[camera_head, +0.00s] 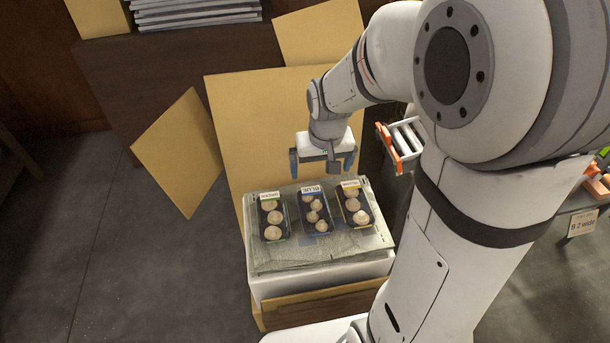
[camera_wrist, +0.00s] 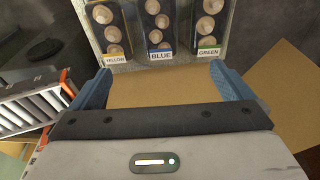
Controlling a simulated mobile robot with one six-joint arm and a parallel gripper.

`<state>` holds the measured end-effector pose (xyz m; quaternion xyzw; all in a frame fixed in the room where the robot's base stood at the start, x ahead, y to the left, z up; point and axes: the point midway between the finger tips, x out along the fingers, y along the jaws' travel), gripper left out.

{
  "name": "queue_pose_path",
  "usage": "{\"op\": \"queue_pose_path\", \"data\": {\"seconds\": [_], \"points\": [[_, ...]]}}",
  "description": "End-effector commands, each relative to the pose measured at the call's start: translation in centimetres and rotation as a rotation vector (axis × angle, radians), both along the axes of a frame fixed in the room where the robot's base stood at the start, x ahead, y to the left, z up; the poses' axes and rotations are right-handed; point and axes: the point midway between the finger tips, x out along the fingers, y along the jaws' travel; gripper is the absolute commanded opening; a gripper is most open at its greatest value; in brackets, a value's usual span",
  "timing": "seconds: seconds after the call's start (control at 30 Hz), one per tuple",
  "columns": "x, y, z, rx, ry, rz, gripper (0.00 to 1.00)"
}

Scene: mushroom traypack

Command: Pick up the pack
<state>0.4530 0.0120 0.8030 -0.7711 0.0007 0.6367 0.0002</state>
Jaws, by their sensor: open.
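Three black packs of pale mushrooms lie side by side on a layered grey-green stack. In the head view the green-labelled pack (camera_head: 273,218) is left, the blue-labelled pack (camera_head: 316,211) middle, the yellow-labelled pack (camera_head: 355,206) right. The wrist view shows them in reverse order: yellow pack (camera_wrist: 108,30), blue pack (camera_wrist: 158,28), green pack (camera_wrist: 208,26), partly cut off at the top. My gripper (camera_head: 322,170) is open and empty, above and behind the packs' labelled ends. Its blue fingers (camera_wrist: 165,85) are spread wide, with only cardboard showing between them.
The stack (camera_head: 270,262) sits in a white box (camera_head: 320,277) within an open cardboard carton (camera_head: 240,105) with raised flaps. A rack with orange ends (camera_head: 388,138) stands right of the gripper. Dark floor (camera_head: 130,265) is clear at left.

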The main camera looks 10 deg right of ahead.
Motion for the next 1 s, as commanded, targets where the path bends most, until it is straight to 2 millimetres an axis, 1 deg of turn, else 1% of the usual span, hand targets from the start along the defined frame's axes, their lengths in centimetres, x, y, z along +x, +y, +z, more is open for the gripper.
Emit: {"op": "queue_pose_path", "data": {"seconds": [0.03, 0.1, 0.2, 0.3, 0.4, 0.7, 0.87, 1.0], "points": [[0.8, 0.0, -4.5, 0.0, 0.013, 0.0, 1.0], [1.9, 0.1, -7.7, 0.0, 0.019, -0.001, 1.0], [3.1, 0.1, -11.5, 0.0, 0.029, -0.001, 1.0], [3.9, 0.1, -14.2, 0.0, 0.036, -0.001, 1.0], [4.5, 0.2, -15.7, 0.0, 0.039, -0.001, 1.0], [5.1, 0.2, -18.7, 0.001, 0.041, 0.0, 1.0], [5.4, 0.0, -20.1, 0.0, 0.042, -0.001, 1.0], [6.0, -0.3, -22.3, 0.0, 0.042, -0.001, 1.0]]}}
